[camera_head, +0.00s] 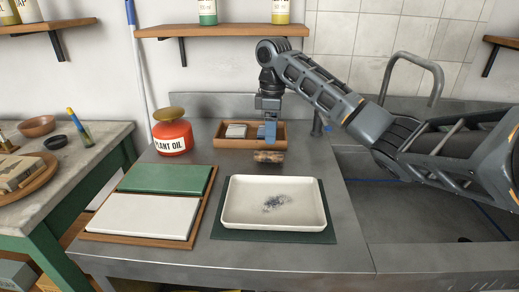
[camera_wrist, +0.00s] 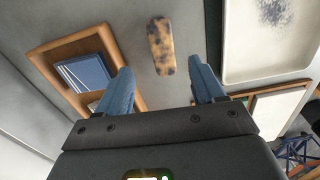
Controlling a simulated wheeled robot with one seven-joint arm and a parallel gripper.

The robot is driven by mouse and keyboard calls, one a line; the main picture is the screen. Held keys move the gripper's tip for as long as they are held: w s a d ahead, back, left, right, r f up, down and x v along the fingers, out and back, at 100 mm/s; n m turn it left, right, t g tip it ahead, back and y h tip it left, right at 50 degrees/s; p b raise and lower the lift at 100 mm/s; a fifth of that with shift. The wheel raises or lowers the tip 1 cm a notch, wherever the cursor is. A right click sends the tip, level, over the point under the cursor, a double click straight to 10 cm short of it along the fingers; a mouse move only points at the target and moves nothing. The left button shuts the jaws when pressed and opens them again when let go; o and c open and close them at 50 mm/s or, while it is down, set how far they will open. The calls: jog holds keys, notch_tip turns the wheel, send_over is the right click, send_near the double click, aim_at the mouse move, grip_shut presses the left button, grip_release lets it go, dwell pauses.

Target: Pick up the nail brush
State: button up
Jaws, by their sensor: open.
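An oblong tan object with dark stains, which looks like the nail brush (camera_head: 268,156), lies on the grey metal bench, between the small wooden tray and the white tray. In the wrist view the nail brush (camera_wrist: 161,46) lies beyond my fingertips, roughly in line with the gap between them, and shows whole. My gripper (camera_head: 269,135) points down above the bench, by the right part of the wooden tray. In the wrist view my gripper (camera_wrist: 163,84) has its two blue fingers wide apart with nothing between them.
The wooden tray (camera_head: 222,144) holds a pale block. The white tray (camera_head: 232,213), smudged dark inside, sits on a green mat. A red plant oil can (camera_head: 172,137) stands left, behind a wooden board with green and white slabs. A sink with a tap (camera_head: 411,68) is right.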

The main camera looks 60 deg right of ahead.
aim_at(270, 154)
jog(key=shift+f, duration=0.4)
jog(key=shift+a+f+p, duration=0.2)
jog(key=shift+f+p, duration=0.3)
jog(key=shift+f, duration=2.9)
jog(key=c, duration=1.1)
jog(key=shift+c, duration=0.2)
jog(key=shift+r, duration=0.1)
jog(key=shift+r, duration=0.45)
jog(key=r, duration=0.2)
jog(key=s+r, duration=0.1)
jog(key=shift+d+r+b, duration=0.3)
jog(key=shift+d+b, duration=0.05)
jog(key=shift+b, duration=0.05)
jog(key=s+d+r, duration=0.4)
jog(key=s+r, duration=0.2)
jog(key=s, duration=0.3)
jog(key=shift+s+d+r+p, duration=0.2)
jog(key=shift+s+p, duration=0.05)
jog(key=shift+p, duration=0.15)
